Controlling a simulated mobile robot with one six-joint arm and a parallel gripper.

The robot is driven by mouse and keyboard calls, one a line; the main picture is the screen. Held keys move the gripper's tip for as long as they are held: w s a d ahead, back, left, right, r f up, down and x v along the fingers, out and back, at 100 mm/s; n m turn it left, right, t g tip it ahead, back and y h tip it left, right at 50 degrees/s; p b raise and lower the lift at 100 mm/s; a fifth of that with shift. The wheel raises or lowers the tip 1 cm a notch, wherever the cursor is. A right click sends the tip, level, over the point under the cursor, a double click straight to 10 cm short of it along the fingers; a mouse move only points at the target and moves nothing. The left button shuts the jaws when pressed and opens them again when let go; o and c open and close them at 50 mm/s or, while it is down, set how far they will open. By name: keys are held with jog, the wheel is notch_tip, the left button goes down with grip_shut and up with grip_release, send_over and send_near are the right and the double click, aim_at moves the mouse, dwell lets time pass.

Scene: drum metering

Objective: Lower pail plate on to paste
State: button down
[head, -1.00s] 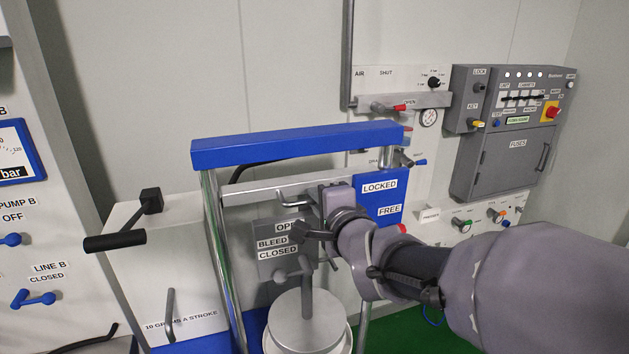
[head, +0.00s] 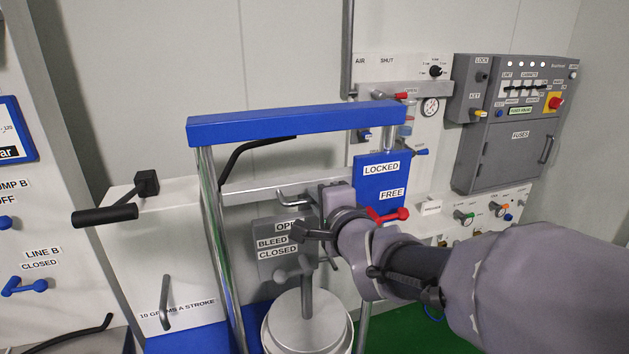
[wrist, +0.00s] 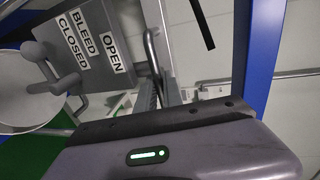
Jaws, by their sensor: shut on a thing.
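The pail plate (head: 292,332) is a round grey disc with an upright grey post, hanging below the crossbar (head: 240,188). It is over the white pail (head: 349,331), whose rim shows around it. I cannot tell whether it is inside the rim or touching paste; the paste is hidden. In the wrist view the plate (wrist: 22,100) is at left, partly cut off. My gripper (head: 308,198) is shut on the grey handle (head: 287,196) at the front of the crossbar. The bent handle bar (wrist: 150,45) also shows at the fingers in the wrist view.
A blue-topped frame (head: 290,122) with chrome posts stands around the crossbar. A grey valve box (head: 272,262) reads OPEN, BLEED, CLOSED. A red lever (head: 388,215) sits near FREE on the blue LOCKED/FREE panel (head: 370,200). A black-handled pump lever (head: 105,215) is at left.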

aim_at(313, 223)
notch_tip(313, 223, down, 7)
jog(key=b, duration=0.4)
jog(key=shift+b, duration=0.35)
jog(key=c, duration=1.5)
grip_release()
jog(key=shift+c, duration=0.2)
jog(key=shift+o, duration=0.2)
jog(key=shift+s+r, duration=0.1)
jog(key=v, duration=1.7)
